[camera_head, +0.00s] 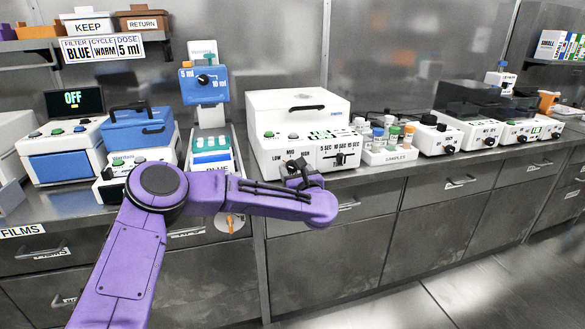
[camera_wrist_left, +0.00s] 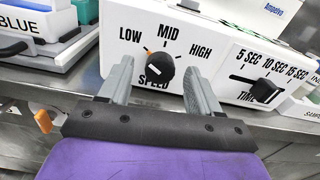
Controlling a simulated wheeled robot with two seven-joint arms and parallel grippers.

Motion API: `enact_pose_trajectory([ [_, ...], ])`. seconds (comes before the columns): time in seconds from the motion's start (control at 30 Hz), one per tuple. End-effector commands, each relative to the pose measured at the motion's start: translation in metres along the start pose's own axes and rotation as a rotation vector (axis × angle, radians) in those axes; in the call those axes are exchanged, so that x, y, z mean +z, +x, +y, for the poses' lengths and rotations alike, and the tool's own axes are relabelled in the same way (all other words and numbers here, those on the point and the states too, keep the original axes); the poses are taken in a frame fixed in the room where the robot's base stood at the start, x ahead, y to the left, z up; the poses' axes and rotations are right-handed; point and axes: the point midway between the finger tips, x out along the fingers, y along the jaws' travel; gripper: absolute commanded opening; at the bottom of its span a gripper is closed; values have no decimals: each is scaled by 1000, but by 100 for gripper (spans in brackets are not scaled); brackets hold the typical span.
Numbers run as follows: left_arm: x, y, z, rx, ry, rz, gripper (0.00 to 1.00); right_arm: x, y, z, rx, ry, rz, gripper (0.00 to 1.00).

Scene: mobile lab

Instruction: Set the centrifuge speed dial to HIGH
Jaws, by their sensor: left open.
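The centrifuge (camera_head: 270,105) is a white box with a black lid handle, standing on the counter at the middle of the head view. Its black speed dial (camera_wrist_left: 160,70) shows in the left wrist view, under the labels LOW, MID and HIGH. The dial's orange mark points up and left, between LOW and MID. My left gripper (camera_wrist_left: 157,86) is open, with one grey finger on each side of the dial; I cannot tell whether they touch it. In the head view my left gripper (camera_head: 296,168) largely hides the dial. My right gripper is not in view.
A time slider (camera_wrist_left: 263,86) sits right of the dial on the same panel. A rack of capped samples (camera_head: 390,153) stands right of the centrifuge. A blue dispenser (camera_head: 205,85) stands to the left. Drawers line the counter front below.

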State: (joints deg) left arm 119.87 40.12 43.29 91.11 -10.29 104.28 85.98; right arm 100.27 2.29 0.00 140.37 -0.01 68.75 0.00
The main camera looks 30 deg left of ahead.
Motion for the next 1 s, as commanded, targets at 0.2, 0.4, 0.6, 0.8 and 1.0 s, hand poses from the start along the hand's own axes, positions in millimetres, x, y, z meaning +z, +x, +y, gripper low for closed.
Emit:
enact_pose_trajectory([
  [0.2, -1, 19, 0, -2, 2, 1, 63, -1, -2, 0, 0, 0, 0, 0],
  [0.4, -1, 20, 0, -2, 2, 1, 63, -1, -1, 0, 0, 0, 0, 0],
  [0.6, -1, 19, 0, -2, 3, 1, 7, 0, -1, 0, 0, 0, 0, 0],
  [0.8, -1, 20, 1, -1, 10, 0, 7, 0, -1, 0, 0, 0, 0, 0],
  [1.0, 0, 19, 0, -2, 65, -1, 7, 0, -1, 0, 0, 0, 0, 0],
])
